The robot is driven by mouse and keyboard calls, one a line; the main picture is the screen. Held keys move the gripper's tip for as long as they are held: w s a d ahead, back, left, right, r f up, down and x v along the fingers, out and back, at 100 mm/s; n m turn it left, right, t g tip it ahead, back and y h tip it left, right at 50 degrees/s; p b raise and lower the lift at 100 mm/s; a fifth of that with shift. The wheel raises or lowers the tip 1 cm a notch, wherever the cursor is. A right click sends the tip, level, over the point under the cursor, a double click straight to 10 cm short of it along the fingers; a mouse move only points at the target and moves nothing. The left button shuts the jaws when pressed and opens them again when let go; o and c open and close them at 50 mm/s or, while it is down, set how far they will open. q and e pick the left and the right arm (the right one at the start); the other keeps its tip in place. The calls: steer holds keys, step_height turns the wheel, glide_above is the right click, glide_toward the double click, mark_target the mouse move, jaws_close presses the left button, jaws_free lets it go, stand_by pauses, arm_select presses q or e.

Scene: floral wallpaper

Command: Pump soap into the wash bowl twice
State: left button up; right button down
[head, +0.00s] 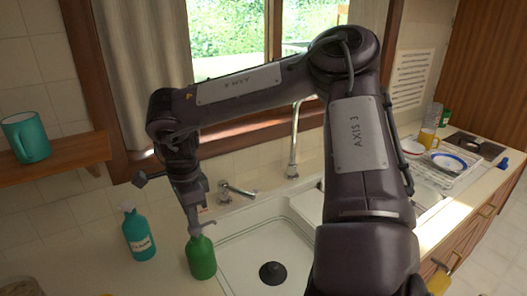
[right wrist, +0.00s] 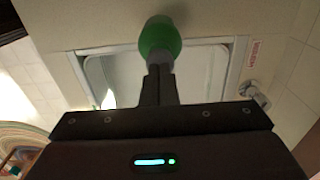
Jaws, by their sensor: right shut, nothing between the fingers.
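A green bottle (head: 201,258) stands at the left edge of the white sink (head: 240,240). My right gripper (head: 197,229) points down at its top, shut with nothing between the fingers. The fingertips hide the bottle's top, so I cannot tell whether they touch it. In the right wrist view the green bottle (right wrist: 160,36) shows just past the shut fingertips (right wrist: 159,72). A teal bottle (head: 139,235) with a pale top and white label stands to the left. I see no separate wash bowl, only the sink basin. My left gripper is not in view.
A black round piece (head: 272,273) lies in the sink. A tap (head: 294,140) and a lever (head: 237,190) stand behind it. A teal mug (head: 27,137) sits on the wooden shelf (head: 60,160). A dish rack (head: 440,165) is at the right. My right arm hides part of the sink.

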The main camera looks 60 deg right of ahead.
steer(key=shift+f+b, duration=0.6)
steer(key=shift+f, duration=0.4)
steer(key=shift+r, duration=0.15)
steer(key=shift+r+p, duration=1.35)
steer(key=shift+r, duration=0.05)
steer(key=shift+f, duration=0.15)
steer(key=shift+f+b, duration=1.1)
steer(key=shift+f, duration=0.35)
steer(key=shift+r, duration=0.1)
